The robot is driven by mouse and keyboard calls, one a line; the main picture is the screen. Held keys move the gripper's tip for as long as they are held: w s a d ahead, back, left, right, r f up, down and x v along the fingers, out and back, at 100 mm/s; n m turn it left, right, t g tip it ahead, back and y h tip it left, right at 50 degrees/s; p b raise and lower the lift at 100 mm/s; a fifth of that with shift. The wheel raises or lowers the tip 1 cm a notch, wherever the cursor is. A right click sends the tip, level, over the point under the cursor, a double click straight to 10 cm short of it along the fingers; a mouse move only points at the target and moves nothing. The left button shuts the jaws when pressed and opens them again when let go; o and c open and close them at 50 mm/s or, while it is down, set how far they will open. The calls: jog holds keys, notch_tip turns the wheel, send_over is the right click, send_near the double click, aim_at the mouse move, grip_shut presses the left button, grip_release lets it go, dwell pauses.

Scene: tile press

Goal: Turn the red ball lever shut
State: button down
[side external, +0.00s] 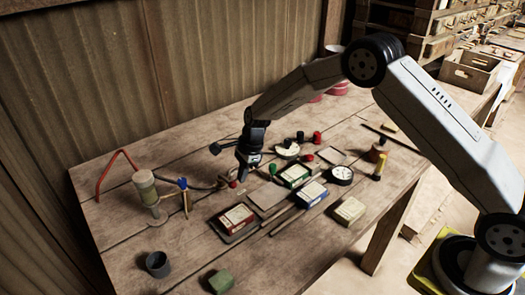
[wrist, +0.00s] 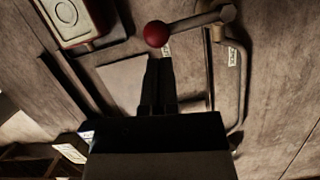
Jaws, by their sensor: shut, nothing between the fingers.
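The red ball lever has a red ball (wrist: 157,34) on a short metal arm (wrist: 195,20) in the wrist view. The arm runs right to a pivot (wrist: 228,13) on metal pipework. My gripper (wrist: 159,60) is shut and empty, its fingertips just below the ball in that view. I cannot tell whether they touch it. In the side external view my gripper (side external: 243,176) points down close to the table, and the red ball (side external: 232,184) shows beside its tip. The rest of the lever is hard to make out there.
A bent pipe (wrist: 240,85) runs right of the fingers. A red-edged box (wrist: 75,18) lies upper left.

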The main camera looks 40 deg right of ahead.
jog(key=shift+a+f, duration=0.1)
jog(key=shift+a, duration=0.65)
jog(key=shift+s+d, duration=0.15)
jog(key=shift+d, duration=0.25)
jog(key=d, duration=0.3)
jog(key=shift+s+d+r, duration=0.15)
jog(key=shift+s+r, duration=0.1)
jog(key=shift+r, duration=0.15)
jog(key=v, duration=1)
jog(key=shift+d, duration=0.2)
jog(key=shift+s+r, duration=0.1)
